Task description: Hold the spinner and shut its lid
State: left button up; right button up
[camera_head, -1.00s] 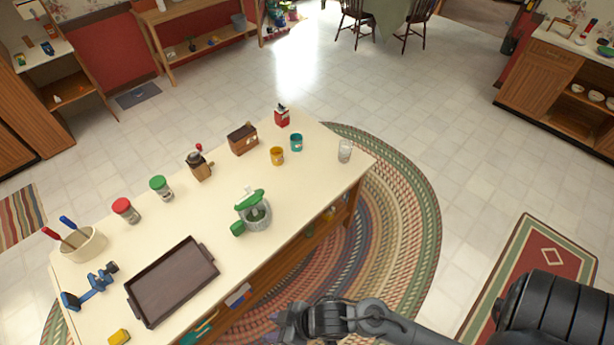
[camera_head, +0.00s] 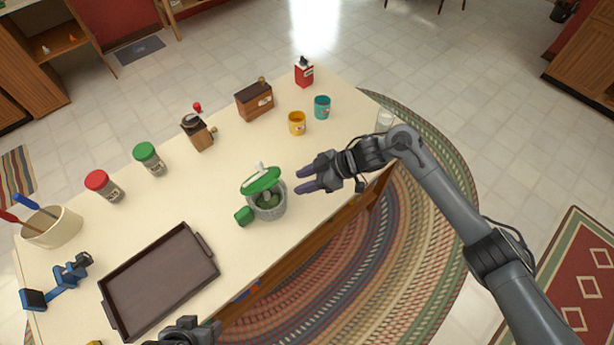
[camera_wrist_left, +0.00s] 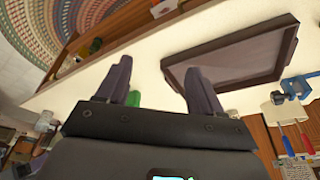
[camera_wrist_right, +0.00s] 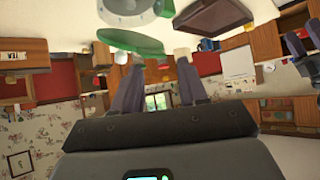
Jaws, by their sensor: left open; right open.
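The spinner is a clear bowl (camera_head: 268,206) with green contents, standing on the cream table. Its green lid (camera_head: 261,180) with a pale knob is tilted up above the bowl, and a green handle (camera_head: 244,216) sticks out at the lower left. In the right wrist view the lid (camera_wrist_right: 131,42) is just beyond the fingers. My right gripper (camera_head: 303,180) is open and empty, close to the right of the spinner, apart from it in the head view. My left gripper (camera_wrist_left: 157,85) is open and empty; in the head view it shows only partly at the bottom edge, by the tray.
Yellow (camera_head: 297,123) and teal (camera_head: 322,107) cups, a wooden grinder (camera_head: 198,132), a wooden box (camera_head: 255,100) and two jars stand behind. A glass (camera_head: 384,121) stands at the right end. The table between spinner and jars is clear.

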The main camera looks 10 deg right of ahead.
pick_arm(q)
jog(key=w+a+f+m, duration=0.15)
jog(key=w+f, duration=0.25)
jog(key=w, duration=0.5)
jog(key=w+a+f+m, duration=0.1)
jog(key=w+f+m, duration=0.3)
jog(key=w, duration=0.5)
jog(key=m+g+h, duration=0.1)
jog(key=m+h, duration=0.3)
jog(key=m, duration=0.1)
send_near(244, 219)
jog(key=f, duration=0.1)
jog(key=w+f, duration=0.1)
jog(key=f, duration=0.1)
jog(key=shift+w+a+n, duration=0.25)
jog(key=shift+w+a, duration=0.05)
jog(key=shift+w, duration=0.1)
jog(key=shift+w+d+f, duration=0.1)
jog(key=shift+d+f, duration=0.1)
jog(key=x, duration=1)
jog(key=shift+a+f, duration=0.1)
jog(key=shift+a, duration=0.1)
pick_arm(e)
jog(key=shift+w+r, duration=0.7)
jog(key=shift+r, duration=0.1)
